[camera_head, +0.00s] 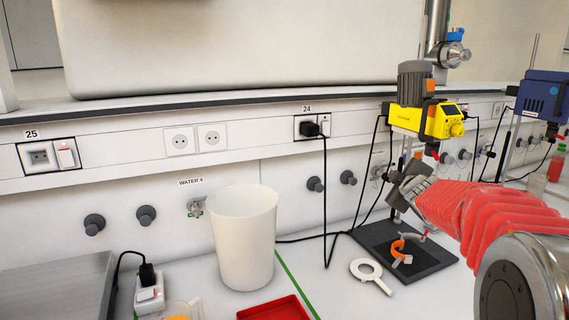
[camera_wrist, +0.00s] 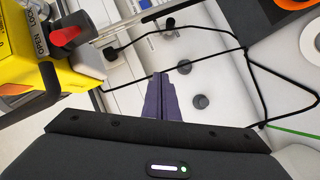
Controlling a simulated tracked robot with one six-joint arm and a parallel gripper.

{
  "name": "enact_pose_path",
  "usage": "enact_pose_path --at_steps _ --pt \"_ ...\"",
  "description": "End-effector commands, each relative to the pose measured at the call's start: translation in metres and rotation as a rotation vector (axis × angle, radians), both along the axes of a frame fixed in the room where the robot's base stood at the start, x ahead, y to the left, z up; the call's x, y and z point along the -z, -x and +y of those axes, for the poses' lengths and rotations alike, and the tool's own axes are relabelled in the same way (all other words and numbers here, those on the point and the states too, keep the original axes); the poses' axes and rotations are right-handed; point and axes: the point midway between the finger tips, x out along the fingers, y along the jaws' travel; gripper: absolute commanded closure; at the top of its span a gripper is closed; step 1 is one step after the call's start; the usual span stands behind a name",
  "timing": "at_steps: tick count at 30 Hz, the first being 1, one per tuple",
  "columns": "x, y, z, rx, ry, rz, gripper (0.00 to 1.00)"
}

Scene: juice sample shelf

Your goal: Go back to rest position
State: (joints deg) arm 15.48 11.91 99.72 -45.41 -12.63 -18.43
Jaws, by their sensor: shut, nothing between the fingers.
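My gripper (camera_head: 404,190) is at the end of my red-sleeved arm, to the right of centre in the head view. It is in front of the lab bench wall, below the yellow stirrer (camera_head: 428,119) and above the black stand base (camera_head: 432,258). In the wrist view, my gripper's dark fingers (camera_wrist: 161,80) lie together with nothing between them. The yellow stirrer (camera_wrist: 32,70) with a red knob shows close by at the left of that view. Whether the gripper touches the stirrer's stand rod cannot be told.
Black cables (camera_head: 325,195) hang along the wall near my gripper. A white bucket (camera_head: 243,240), a red tray (camera_head: 273,309) and a white ring-shaped tool (camera_head: 370,274) are on the bench. An orange clamp (camera_head: 398,249) is over the stand base. A blue device (camera_head: 542,96) stands at the right.

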Motion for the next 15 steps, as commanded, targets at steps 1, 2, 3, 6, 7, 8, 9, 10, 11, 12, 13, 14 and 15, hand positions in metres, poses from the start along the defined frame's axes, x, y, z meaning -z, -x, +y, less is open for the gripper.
enact_pose_path --at_steps 1,2,3,6,7,8,9,10,11,12,13,14,15 --pt "0.01 0.014 -0.004 0.051 -0.05 0.04 1.0" --pt "0.017 0.022 -0.006 0.083 -0.079 0.066 1.0" --pt "0.026 0.034 -0.009 0.126 -0.122 0.098 1.0" --pt "0.048 0.069 -0.01 0.23 -0.225 0.181 1.0" --pt "0.055 0.08 -0.01 0.259 -0.255 0.206 1.0" --pt "0.062 0.092 -0.009 0.289 -0.286 0.232 1.0" --pt "0.07 0.108 -0.007 0.327 -0.326 0.264 1.0" --pt "0.076 0.12 -0.004 0.355 -0.356 0.289 1.0" --pt "0.082 0.133 -0.002 0.382 -0.385 0.314 1.0" --pt "0.09 0.149 0.003 0.414 -0.421 0.344 1.0" --pt "0.095 0.161 0.006 0.438 -0.448 0.366 1.0" --pt "0.101 0.174 0.01 0.46 -0.473 0.39 1.0" --pt "0.107 0.19 0.015 0.488 -0.506 0.419 1.0"
